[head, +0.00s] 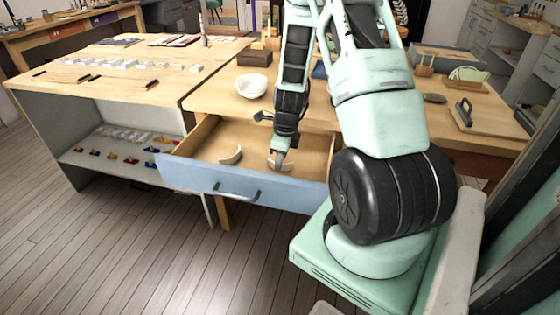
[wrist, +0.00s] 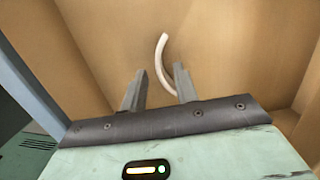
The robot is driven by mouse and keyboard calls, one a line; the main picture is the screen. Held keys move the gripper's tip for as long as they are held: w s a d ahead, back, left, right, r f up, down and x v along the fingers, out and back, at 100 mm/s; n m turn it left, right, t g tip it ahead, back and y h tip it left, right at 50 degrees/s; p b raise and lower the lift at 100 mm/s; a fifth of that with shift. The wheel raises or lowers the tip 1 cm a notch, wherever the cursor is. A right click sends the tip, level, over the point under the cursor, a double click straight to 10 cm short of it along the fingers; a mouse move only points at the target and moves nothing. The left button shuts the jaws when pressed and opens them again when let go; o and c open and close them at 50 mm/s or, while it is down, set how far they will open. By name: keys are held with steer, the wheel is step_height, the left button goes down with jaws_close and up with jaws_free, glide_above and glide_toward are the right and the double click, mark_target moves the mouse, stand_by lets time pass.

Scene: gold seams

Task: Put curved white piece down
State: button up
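A curved white piece (head: 230,155) lies on the floor of the open drawer (head: 200,178), left of my gripper in the head view. My gripper (head: 278,164) reaches down into the drawer, right of the piece. In the wrist view, the two fingers of my gripper (wrist: 159,70) stand apart. The curved white piece (wrist: 161,58) shows beyond the fingertips, its lower end partly behind the right finger. I see nothing held between the fingers. In the head view the fingertips are small, and contact with the drawer floor cannot be told.
The drawer has a blue front with a dark handle (head: 237,196). A white bowl (head: 252,86) and a brown box (head: 254,57) stand on the table behind it. The table on the left (head: 190,90) carries several white pieces and dark tools.

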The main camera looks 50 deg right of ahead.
mark_target(284, 173)
step_height(284, 173, up, 11)
steer(key=s+p, duration=0.1)
steer(key=p, duration=0.1)
steer(key=w+a+r+n+y, duration=0.1)
steer(key=a+r+n, duration=0.2)
steer(key=a+n, duration=0.7)
steer(key=a+r+n+y, duration=0.1)
steer(key=a+r+n, duration=0.2)
steer(key=a+n, duration=0.75)
steer(key=s+a+r+n, duration=0.2)
steer(key=s+a+n, duration=0.6)
steer(key=a+n, duration=0.1)
steer(key=s+a+r+n+g+h, duration=0.1)
steer(key=s+a+r+n, duration=0.1)
steer(key=s+a+n, duration=0.6)
steer(key=a+n, duration=0.1)
steer(key=a, duration=0.1)
steer(key=shift+s+a+r+n+h, duration=0.3)
steer(key=shift+s+a+r+n, duration=0.05)
steer(key=shift+r, duration=0.05)
step_height(284, 173, up, 7)
steer(key=p, duration=0.7)
steer(key=shift+r, duration=0.2)
